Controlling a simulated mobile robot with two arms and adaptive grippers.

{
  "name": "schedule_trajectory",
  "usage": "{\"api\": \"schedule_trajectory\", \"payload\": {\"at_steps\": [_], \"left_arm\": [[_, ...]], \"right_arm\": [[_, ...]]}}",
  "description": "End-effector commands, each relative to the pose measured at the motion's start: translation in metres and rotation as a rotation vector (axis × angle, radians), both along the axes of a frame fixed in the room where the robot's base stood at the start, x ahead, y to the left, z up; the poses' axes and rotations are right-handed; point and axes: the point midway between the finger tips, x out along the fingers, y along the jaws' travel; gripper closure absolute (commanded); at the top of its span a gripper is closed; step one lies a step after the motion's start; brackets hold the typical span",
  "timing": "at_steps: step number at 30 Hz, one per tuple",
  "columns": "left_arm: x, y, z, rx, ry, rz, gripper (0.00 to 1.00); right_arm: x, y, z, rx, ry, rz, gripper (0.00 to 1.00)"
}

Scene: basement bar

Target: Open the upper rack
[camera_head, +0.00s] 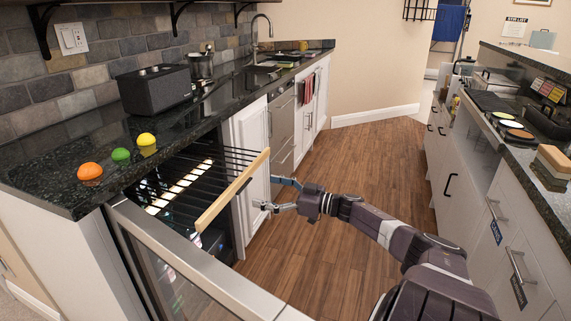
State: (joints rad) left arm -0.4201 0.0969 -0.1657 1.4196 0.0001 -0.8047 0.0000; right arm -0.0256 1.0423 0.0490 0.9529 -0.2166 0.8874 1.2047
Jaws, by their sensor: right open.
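The upper rack (206,165) is a black wire shelf with a light wooden front strip (232,190). It sticks out of the under-counter cooler at the left, beneath the dark counter. The cooler's glass door (190,262), with a steel frame, stands open in the foreground. My right gripper (274,195) is open and empty, with its fingers pointing left toward the wooden strip. It appears apart from the strip, to its right. A lit lower part and some bottles show dimly under the rack. My left gripper is not in view.
Orange (90,171), green (121,154) and yellow (146,139) round items sit on the dark counter (45,178) near a black speaker (155,89). White cabinets (249,135) stand beyond the cooler. The wooden floor (345,165) is clear up to the right-hand counter (530,165).

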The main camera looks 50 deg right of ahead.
Motion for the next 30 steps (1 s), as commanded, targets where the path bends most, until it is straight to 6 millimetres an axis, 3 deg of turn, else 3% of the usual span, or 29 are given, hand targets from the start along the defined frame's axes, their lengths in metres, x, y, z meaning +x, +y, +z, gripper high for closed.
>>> {"api": "schedule_trajectory", "payload": {"at_steps": [9,15,30], "left_arm": [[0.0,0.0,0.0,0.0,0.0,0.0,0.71],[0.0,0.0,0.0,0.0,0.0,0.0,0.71],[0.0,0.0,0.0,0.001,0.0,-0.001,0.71]], "right_arm": [[-0.044,-0.012,-0.001,-0.001,0.004,0.001,0.1],[-0.062,-0.017,0.0,0.0,0.001,0.002,0.1],[-0.067,-0.019,0.001,-0.001,-0.001,0.001,0.1]]}}
